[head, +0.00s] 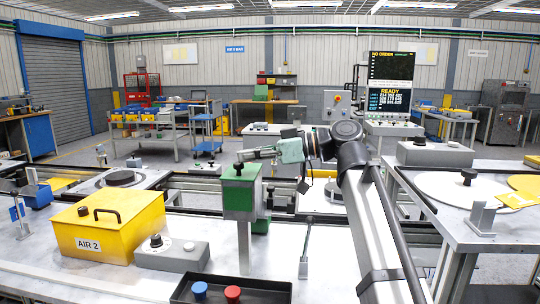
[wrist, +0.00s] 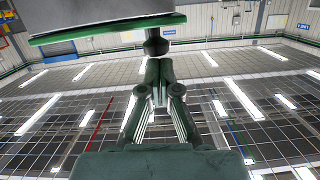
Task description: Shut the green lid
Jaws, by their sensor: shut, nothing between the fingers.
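The green box (head: 241,200) stands on a grey post in the middle of the head view. Its green lid (head: 231,175) lies across the top, with a black knob (head: 239,169) on it; I see no clear gap under it. In the wrist view the lid's green rim (wrist: 108,30) crosses the top, with the dark round knob (wrist: 156,45) on it. My gripper (head: 242,156) reaches in from the right, with its fingertips just above the knob. Its fingers (wrist: 157,64) are shut and empty, close to the knob; I cannot tell whether they touch it.
A yellow AIR 2 box (head: 108,225) with a black handle stands at left. A grey control box (head: 172,252) is next to it. A dark tray (head: 262,291) with blue and red knobs lies in front. A grey upright stand (head: 304,250) is right of the post.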

